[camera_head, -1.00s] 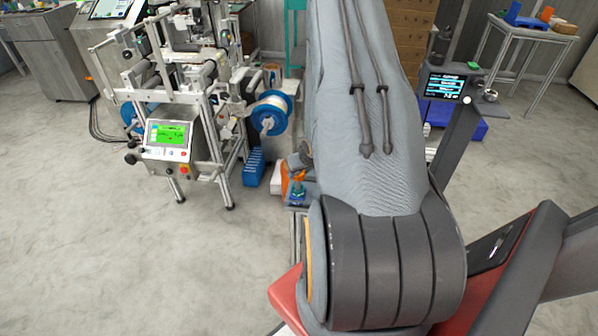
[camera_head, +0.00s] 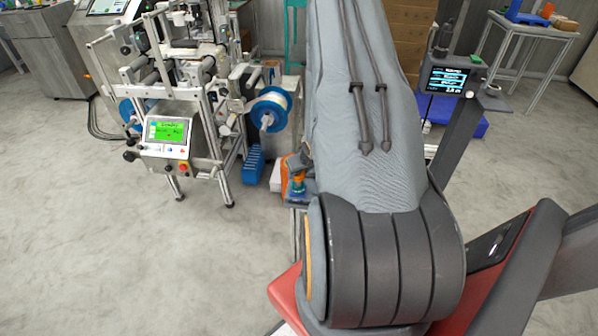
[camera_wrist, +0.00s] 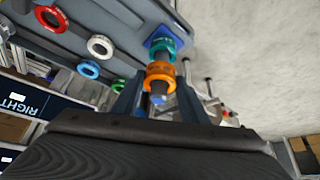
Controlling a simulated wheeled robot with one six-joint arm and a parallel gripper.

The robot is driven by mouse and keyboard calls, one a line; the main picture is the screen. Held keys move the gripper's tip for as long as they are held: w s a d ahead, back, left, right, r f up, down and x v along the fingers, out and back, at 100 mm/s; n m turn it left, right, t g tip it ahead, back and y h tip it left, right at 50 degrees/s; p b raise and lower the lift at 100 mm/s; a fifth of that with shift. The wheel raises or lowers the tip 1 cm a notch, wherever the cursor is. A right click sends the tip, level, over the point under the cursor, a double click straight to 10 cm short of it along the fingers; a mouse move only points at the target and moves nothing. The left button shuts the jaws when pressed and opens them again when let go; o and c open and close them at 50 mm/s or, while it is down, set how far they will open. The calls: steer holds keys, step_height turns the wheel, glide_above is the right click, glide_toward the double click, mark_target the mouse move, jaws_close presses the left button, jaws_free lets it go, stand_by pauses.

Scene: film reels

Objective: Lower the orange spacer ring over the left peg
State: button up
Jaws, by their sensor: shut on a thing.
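The orange spacer ring (camera_wrist: 160,70) is between the fingers of my gripper (camera_wrist: 160,84) in the wrist view. A peg with a bluish tip (camera_wrist: 158,98) shows through the ring, so the ring appears to be around it. A teal ring (camera_wrist: 161,47) sits further down the same peg, close to the blue base (camera_wrist: 165,33). Any gap between the two rings is hard to judge. In the head view the orange ring (camera_head: 299,177) shows small above the teal ring (camera_head: 298,189), and my arm hides most of the area. Whether this is the left peg cannot be told.
Red (camera_wrist: 51,18), white (camera_wrist: 99,45), blue (camera_wrist: 88,69) and green rings lie in a row on the grey surface beside the peg. In the head view a machine with a blue reel (camera_head: 270,108) stands left of my arm. Open floor lies at front left.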

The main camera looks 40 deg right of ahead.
steer(key=shift+f, duration=0.15)
steer(key=o, duration=1.2)
steer(key=shift+c, duration=0.2)
steer(key=v, duration=0.8)
steer(key=shift+b, duration=0.4)
steer(key=shift+w, duration=0.1)
